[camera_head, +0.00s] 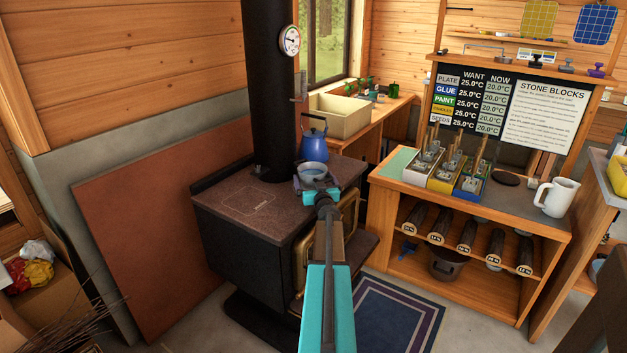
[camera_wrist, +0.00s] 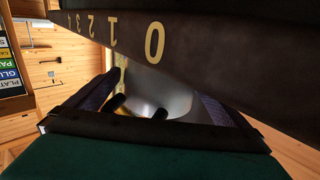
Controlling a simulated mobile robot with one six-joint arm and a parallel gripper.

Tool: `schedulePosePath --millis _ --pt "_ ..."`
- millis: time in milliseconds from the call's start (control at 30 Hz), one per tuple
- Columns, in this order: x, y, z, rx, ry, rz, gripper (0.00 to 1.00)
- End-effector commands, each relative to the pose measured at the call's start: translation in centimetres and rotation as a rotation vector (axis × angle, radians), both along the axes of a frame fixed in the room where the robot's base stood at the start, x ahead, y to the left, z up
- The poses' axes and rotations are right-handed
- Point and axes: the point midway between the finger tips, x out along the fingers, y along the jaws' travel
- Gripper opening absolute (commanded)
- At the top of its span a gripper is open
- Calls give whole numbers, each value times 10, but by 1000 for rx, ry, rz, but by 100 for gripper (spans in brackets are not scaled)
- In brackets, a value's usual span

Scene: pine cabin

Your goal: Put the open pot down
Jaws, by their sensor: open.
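The small open pot (camera_head: 314,170) is grey, with its inside showing from above. In the head view it appears upright at the stove top's right front part. My gripper (camera_head: 311,190) reaches it from the front. In the wrist view the pot's silvery side (camera_wrist: 168,92) shows between the two spread dark fingers (camera_wrist: 158,108), which are open. Two short black stubs stand near the pot there. The black stove (camera_head: 240,215) has a speckled dark top. My gripper hides the pot's lower part, and I cannot tell how fully its base rests on the stove.
A blue kettle (camera_head: 314,140) stands close behind the pot. The black stovepipe (camera_head: 270,80) rises from the stove's back. The left part of the stove top is clear. A wooden bench (camera_head: 400,185) with several boxes and a white mug (camera_head: 556,196) stands at the right.

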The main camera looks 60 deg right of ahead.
Motion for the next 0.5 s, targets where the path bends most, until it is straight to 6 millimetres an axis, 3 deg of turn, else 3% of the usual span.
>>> schedulePosePath --millis 500 --pt "-33 33 1 0 0 -1 100"
